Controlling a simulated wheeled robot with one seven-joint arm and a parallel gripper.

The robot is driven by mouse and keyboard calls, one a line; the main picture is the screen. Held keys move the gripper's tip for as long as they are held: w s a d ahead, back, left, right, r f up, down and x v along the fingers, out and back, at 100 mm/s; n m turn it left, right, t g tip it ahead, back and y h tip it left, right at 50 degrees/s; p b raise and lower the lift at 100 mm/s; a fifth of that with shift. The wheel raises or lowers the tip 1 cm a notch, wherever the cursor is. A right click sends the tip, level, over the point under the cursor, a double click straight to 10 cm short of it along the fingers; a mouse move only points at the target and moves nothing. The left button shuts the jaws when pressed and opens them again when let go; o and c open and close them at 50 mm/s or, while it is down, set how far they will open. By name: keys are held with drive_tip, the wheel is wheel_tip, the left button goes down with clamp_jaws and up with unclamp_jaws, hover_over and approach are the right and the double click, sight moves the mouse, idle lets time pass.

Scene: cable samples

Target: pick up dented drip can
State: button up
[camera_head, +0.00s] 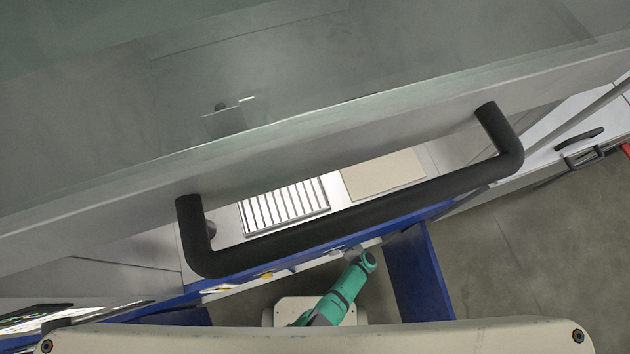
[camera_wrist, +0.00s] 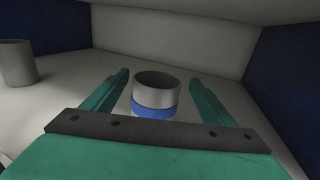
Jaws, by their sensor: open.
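In the wrist view a short round can (camera_wrist: 156,97), grey above with a blue band below, stands upright between the fingers of my gripper (camera_wrist: 158,77). The green fingers are open, one on each side of the can, with a visible gap on both sides. I see no clear dent on it from here. A second, plain grey can (camera_wrist: 17,63) stands apart at the left edge. I cannot tell by a dent which is the dented drip can. In the head view my gripper cannot be made out.
In the head view a glass front with a black bar handle (camera_head: 360,214) crosses the work surface. Behind it lie a slatted grate (camera_head: 284,206) and a beige board (camera_head: 383,173). In the wrist view a pale wall (camera_wrist: 180,40) rises close behind the can, with dark blue sides.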

drive_tip(key=shift+f+x, duration=0.2)
drive_tip(key=shift+x, duration=2.5)
drive_tip(key=shift+s+a, duration=0.2)
drive_tip(key=shift+s, duration=0.05)
drive_tip(key=shift+c, duration=0.3)
drive_tip(key=shift+d, duration=0.1)
drive_tip(key=c, duration=1.5)
drive_tip(key=shift+o, duration=0.2)
drive_tip(key=shift+r, duration=0.25)
